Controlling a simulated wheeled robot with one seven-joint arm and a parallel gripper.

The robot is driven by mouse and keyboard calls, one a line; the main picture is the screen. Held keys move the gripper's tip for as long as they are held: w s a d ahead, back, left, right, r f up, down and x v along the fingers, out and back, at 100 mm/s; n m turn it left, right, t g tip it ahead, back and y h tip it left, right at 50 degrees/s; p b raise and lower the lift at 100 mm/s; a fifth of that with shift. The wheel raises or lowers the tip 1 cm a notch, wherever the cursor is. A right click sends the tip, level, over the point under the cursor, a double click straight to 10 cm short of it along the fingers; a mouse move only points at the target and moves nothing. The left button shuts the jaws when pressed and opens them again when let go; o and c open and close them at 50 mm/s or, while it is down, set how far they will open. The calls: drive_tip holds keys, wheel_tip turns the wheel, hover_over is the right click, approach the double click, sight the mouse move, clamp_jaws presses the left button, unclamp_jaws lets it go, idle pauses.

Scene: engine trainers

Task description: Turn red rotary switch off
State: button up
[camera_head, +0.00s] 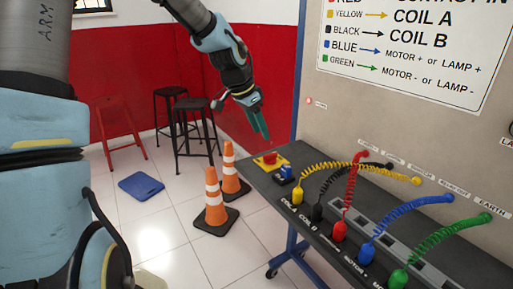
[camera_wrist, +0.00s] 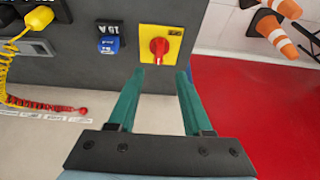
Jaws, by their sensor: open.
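My gripper (camera_head: 264,136) is above and slightly left of the switch, pointing down. In the wrist view my gripper (camera_wrist: 156,72) has its two green fingers apart and empty, with the knob ahead of and between the tips. The fingers appear clear of the knob.
A blue breaker (camera_head: 286,172) is beside the switch on the bench (camera_head: 300,194). Coiled coloured cables, such as the yellow plug (camera_head: 297,195), run from the bench to the upright panel (camera_head: 400,125). Orange cones (camera_head: 215,200) and stools (camera_head: 193,120) stand on the floor to the left.

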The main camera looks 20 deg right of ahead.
sight(270, 154)
drive_tip(key=p+x, duration=0.1)
drive_tip(key=x, duration=0.8)
drive_tip(key=shift+f, duration=0.1)
drive_tip(key=shift+s, duration=0.1)
clamp_jaws()
